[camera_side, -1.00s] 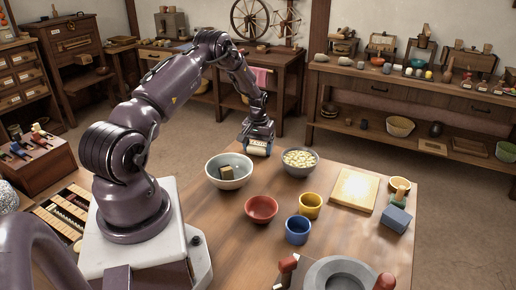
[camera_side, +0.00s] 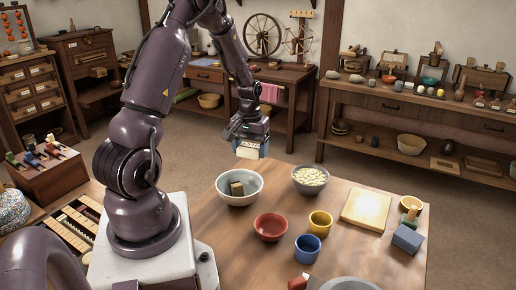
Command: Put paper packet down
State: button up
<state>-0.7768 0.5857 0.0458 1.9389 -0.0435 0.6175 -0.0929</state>
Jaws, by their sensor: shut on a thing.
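My gripper (camera_side: 247,150) points down and is shut on a small pale paper packet (camera_side: 247,153). The jaws hide part of the packet. It hangs in the air just behind the large pale bowl (camera_side: 226,195), near the table's far edge. The bowl holds a dark brownish block (camera_side: 237,188). I cannot tell exactly how high the packet is above the table.
On the wooden table (camera_side: 345,255) are a grey bowl of pale pieces (camera_side: 311,179), red bowl (camera_side: 270,227), yellow cup (camera_side: 320,222), blue cup (camera_side: 307,248), pale board (camera_side: 366,207) and blue block (camera_side: 407,238). Bare wood shows between them.

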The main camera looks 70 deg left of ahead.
jog(key=shift+s+d+r, duration=0.3)
jog(key=shift+s+d, duration=0.15)
jog(key=shift+d, duration=0.15)
jog(key=w+d+m, duration=0.3)
jog(key=w+d, duration=0.3)
jog(key=d, duration=0.2)
jog(key=s+d+m, duration=0.2)
jog(key=d+m, duration=0.6)
jog(key=d, duration=1.5)
send_over(358, 262)
jog(key=f, duration=0.9)
jog(key=shift+s, duration=0.25)
jog(key=shift+w+f, duration=0.2)
jog(key=shift+f, duration=0.1)
jog(key=shift+w+f, duration=0.1)
jog(key=shift+f, duration=1.45)
jog(key=shift+f, duration=0.1)
